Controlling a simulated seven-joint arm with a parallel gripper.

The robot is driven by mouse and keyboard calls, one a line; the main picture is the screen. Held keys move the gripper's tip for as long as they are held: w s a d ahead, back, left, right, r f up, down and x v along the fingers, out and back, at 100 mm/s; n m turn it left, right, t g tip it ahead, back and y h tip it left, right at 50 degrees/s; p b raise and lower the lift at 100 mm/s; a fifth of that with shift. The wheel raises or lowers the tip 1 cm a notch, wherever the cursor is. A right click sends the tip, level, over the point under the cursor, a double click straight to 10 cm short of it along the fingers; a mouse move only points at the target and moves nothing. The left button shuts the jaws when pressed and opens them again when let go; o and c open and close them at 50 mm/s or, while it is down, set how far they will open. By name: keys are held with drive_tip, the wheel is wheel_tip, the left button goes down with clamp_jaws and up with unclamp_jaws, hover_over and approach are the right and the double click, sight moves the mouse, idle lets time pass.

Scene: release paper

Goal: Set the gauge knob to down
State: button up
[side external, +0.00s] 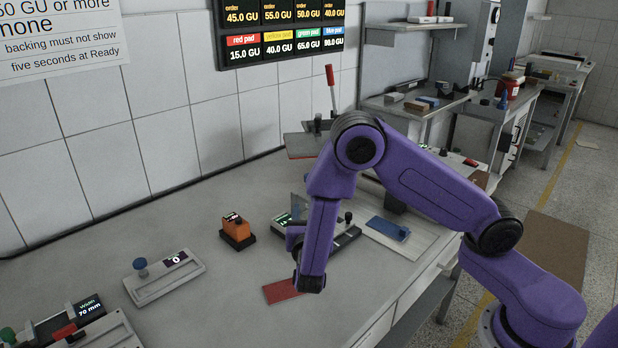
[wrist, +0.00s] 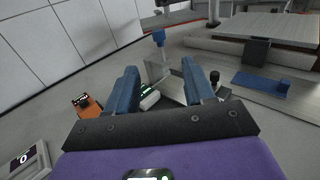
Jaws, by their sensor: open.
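A grey device (side external: 345,238) with a small lit display (side external: 284,218) and an upright black knob (side external: 348,217) stands mid-bench, partly hidden behind my arm. In the wrist view the black knob (wrist: 214,77) is upright, just right of my right finger. I cannot tell whether this is the gauge knob; a grey block (side external: 165,278) at the left also has a blue knob (side external: 140,264) and a display reading 0. In the side view my arm mostly hides the fingers.
An orange instrument (side external: 236,231) stands left of my arm. A red pad (side external: 281,291) lies near the bench's front edge, and a blue pad (side external: 388,228) lies on a pale board at right. A red-handled press (side external: 331,92) stands behind. The bench between the left block and the orange instrument is clear.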

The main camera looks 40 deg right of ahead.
drive_tip(key=x, duration=1.7)
drive_tip(key=shift+w+d+f, duration=0.15)
drive_tip(key=shift+w, duration=0.05)
